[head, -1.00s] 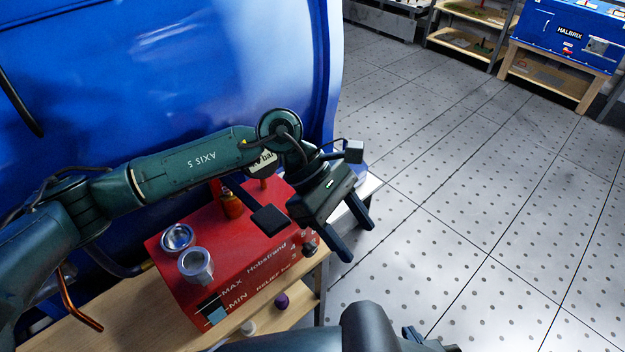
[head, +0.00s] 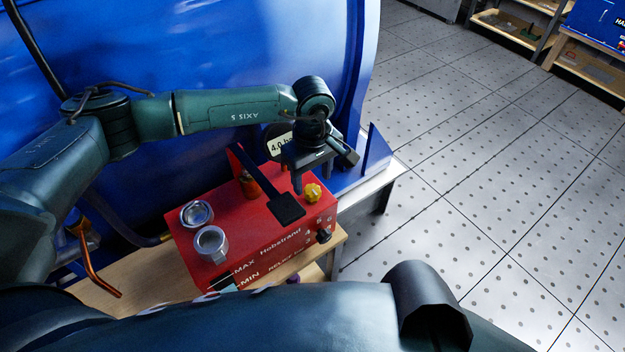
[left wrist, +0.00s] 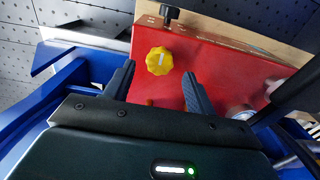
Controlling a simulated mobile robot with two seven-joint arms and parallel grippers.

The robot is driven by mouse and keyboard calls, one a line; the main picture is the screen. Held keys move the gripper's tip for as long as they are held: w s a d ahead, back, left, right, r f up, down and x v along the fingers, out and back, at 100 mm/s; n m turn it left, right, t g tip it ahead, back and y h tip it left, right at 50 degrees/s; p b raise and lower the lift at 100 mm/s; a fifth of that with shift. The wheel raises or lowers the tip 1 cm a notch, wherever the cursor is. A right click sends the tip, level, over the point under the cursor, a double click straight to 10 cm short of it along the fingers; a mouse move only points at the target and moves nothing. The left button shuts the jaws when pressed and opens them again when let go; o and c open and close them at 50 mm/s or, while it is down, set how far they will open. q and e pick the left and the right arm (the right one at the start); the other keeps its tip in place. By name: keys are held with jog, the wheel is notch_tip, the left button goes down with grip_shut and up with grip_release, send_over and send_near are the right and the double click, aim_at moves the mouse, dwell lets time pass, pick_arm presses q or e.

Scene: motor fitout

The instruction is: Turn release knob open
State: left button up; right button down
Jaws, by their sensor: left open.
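A yellow lobed knob (head: 313,192) sits on top of the red box (head: 235,228), near its right end. It also shows in the left wrist view (left wrist: 159,61), with a pale mark on its top, ahead of and roughly between the fingertips. My left gripper (head: 310,180) is open and empty, just above and beside the knob; in the left wrist view its fingers (left wrist: 158,80) stand apart and do not touch the knob. My right gripper is not in view.
A black paddle lever (head: 286,207) stands over the box beside the gripper. Two silver round fittings (head: 211,243) sit at the box's left end. A black knob (head: 323,235) is on its front face. A blue tank (head: 200,50) rises behind. Open floor lies to the right.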

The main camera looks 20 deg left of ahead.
aim_at(312, 189)
pick_arm(q)
jog(key=shift+f, duration=1.55)
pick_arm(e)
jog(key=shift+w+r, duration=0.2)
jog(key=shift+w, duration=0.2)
pick_arm(q)
jog(key=c, duration=1)
jog(key=shift+o, duration=0.2)
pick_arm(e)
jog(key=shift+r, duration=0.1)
